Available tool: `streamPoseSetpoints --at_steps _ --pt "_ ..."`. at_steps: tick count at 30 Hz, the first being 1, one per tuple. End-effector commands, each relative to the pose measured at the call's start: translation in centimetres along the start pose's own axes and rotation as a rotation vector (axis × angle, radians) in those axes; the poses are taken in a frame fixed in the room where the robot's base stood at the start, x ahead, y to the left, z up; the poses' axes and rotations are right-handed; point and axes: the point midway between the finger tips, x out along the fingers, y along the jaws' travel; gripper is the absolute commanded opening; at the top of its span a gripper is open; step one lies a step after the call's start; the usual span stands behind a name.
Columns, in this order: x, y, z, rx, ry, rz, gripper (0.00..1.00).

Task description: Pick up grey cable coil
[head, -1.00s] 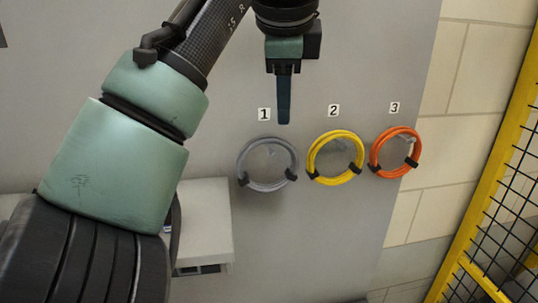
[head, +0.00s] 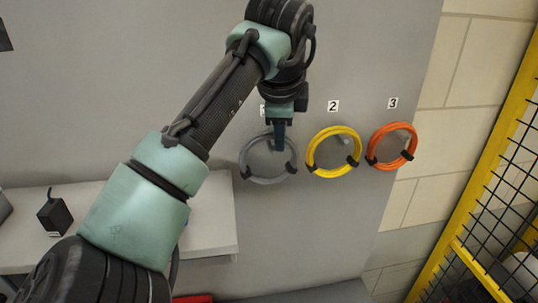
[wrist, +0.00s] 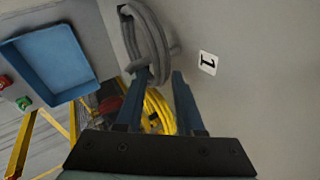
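The grey cable coil (head: 268,182) hangs on the grey wall panel, at the left end of a row of three coils, with dark clips at its lower sides. My gripper (head: 279,148) is in front of its upper part in the head view and hides some of the rim. In the wrist view the grey coil (wrist: 147,35) is seen nearly edge-on, just beyond the fingertips. My gripper (wrist: 160,76) is open there, with a gap between its two blue fingers and nothing clearly between them. I cannot tell whether a finger touches the coil.
A yellow coil (head: 334,133) and an orange coil (head: 388,129) hang to the right, under labels 2 and 3. A pale shelf (head: 208,220) with a small black box (head: 54,213) is at left. A yellow mesh fence (head: 490,190) stands at right. The wrist view shows a blue tray (wrist: 45,65).

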Motion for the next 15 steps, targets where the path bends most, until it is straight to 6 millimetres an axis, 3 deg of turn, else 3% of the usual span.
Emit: streamPoseSetpoints --at_steps 1,7,15 --pt "0.00 0.01 0.01 0.000 0.000 0.000 0.37" --pt "-0.02 0.00 0.01 0.000 0.000 0.000 0.01" --pt "-0.04 0.00 0.01 -0.001 0.000 0.000 0.00"
